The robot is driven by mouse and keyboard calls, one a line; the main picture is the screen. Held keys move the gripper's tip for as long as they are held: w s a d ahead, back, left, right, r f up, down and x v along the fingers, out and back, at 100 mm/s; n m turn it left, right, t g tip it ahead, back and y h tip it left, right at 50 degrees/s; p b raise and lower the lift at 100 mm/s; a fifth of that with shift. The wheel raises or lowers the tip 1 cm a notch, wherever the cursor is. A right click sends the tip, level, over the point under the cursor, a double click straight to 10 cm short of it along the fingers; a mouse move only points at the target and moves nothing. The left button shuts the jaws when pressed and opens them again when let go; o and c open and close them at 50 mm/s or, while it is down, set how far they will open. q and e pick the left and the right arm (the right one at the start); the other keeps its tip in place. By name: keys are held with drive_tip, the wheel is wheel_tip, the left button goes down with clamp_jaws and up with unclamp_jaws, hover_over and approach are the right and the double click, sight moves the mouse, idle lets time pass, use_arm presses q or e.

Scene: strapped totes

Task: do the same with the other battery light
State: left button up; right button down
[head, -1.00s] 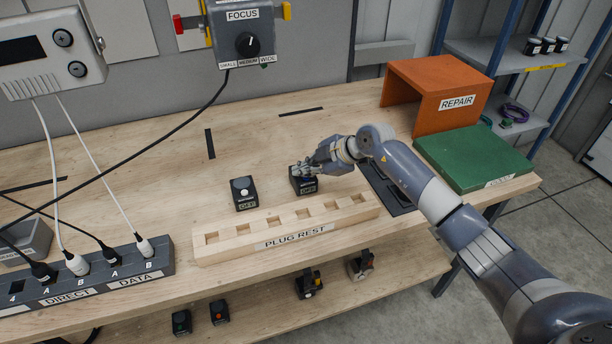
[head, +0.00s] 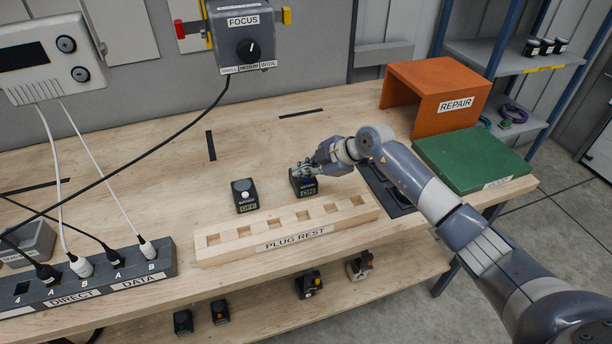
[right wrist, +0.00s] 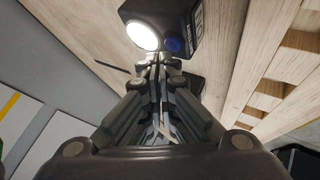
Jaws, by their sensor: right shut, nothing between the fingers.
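Two black battery lights stand on the wooden bench in the head view. The left battery light (head: 244,195) has a white round top and its front label reads OFF. The right battery light (head: 303,187) has a label that reads ON. In the right wrist view this battery light (right wrist: 184,14) shows a bright, lit white lamp and a blue button (right wrist: 173,45). My right gripper (head: 303,170) is shut and empty, its fingertips at the top of the right battery light. In the wrist view the fingertips (right wrist: 158,60) are close to the blue button; I cannot tell whether they touch it. My left gripper is out of view.
A wooden plug rest (head: 286,229) with empty square slots lies in front of the lights. A power strip (head: 90,275) with plugged cables is at left. A green pad (head: 474,157) and an orange REPAIR stand (head: 436,92) are at right.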

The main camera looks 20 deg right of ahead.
sight(305, 184)
wheel_tip(305, 184, up, 6)
drive_tip(key=p, duration=0.6)
idle(0.5)
